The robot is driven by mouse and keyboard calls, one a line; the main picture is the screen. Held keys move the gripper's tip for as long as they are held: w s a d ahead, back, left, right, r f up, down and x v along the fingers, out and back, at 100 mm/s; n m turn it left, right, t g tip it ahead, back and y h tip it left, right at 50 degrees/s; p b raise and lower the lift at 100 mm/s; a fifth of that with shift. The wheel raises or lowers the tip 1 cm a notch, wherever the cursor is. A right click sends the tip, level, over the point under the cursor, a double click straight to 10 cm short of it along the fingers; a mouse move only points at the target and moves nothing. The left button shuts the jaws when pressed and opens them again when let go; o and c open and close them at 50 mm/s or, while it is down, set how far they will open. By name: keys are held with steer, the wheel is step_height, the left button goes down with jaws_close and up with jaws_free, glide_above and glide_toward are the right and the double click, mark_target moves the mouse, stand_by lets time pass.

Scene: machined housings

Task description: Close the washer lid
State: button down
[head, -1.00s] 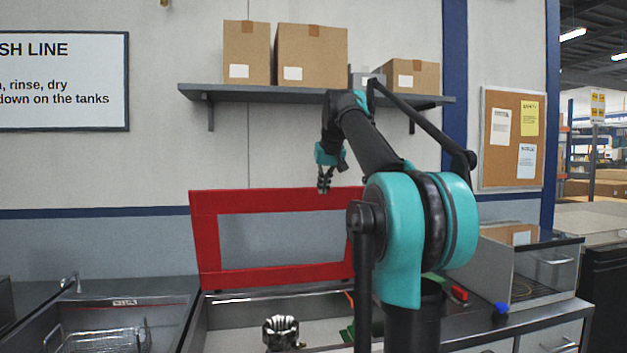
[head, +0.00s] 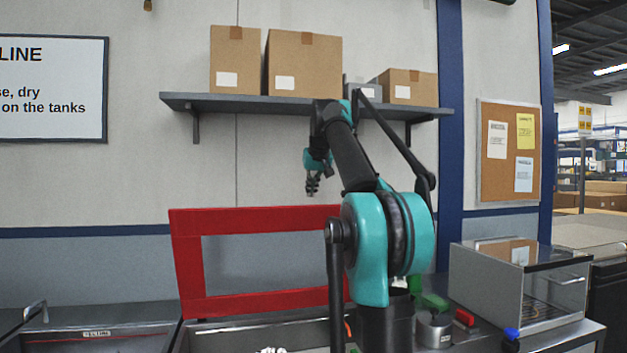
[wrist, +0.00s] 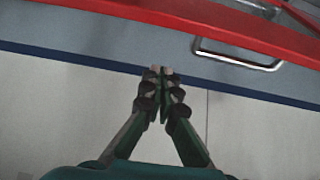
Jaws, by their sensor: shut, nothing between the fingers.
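The washer lid is a red frame (head: 187,262) with a see-through middle, standing open and upright at the back of the steel washer tank (head: 262,333). My gripper (head: 312,191) is above the lid's top edge in the head view. In the wrist view my gripper (wrist: 161,72) has its fingertips together with nothing between them. The red lid edge (wrist: 210,22) crosses the top of that view, and a metal handle (wrist: 238,58) shows beside it, apart from the fingers. My arm hides the lid's right end in the head view.
A shelf (head: 290,105) with cardboard boxes (head: 305,64) hangs on the wall behind my arm. A sink (head: 100,340) is at the left. At the right a glass-topped steel case (head: 495,290), a red block (head: 465,317) and a blue item (head: 512,334) sit on the counter.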

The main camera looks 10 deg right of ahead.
steer(key=shift+s+f, duration=0.75)
steer(key=shift+f, duration=0.15)
steer(key=shift+s+f, duration=0.3)
steer(key=shift+s, duration=0.45)
